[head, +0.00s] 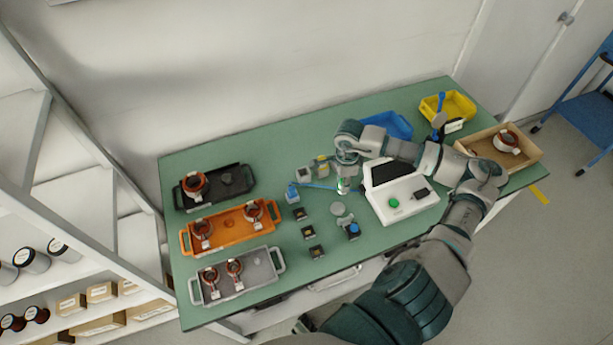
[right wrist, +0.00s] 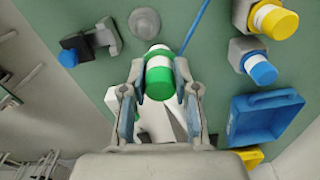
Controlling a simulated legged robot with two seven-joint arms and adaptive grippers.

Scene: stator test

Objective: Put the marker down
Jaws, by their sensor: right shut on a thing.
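The marker (right wrist: 159,74), green with a white band, is between the fingers of my right gripper (right wrist: 160,88) in the right wrist view. The gripper is shut on it. In the head view my right gripper (head: 344,172) points down over the middle of the green table (head: 270,150), left of the white device. The marker's white and green end (head: 343,186) shows below the fingers. I cannot tell whether it touches the table. A yellow-capped marker (right wrist: 272,19) and a blue-capped one (right wrist: 258,66) stand in grey holders. My left gripper is not in view.
A white device (head: 405,208) is close right of the gripper. A blue rod (head: 318,187) and a grey disc (head: 338,208) lie near. Black (head: 240,190), orange (head: 232,233) and grey (head: 240,287) trays stand left. Blue (head: 388,124) and yellow (head: 462,105) bins stand behind.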

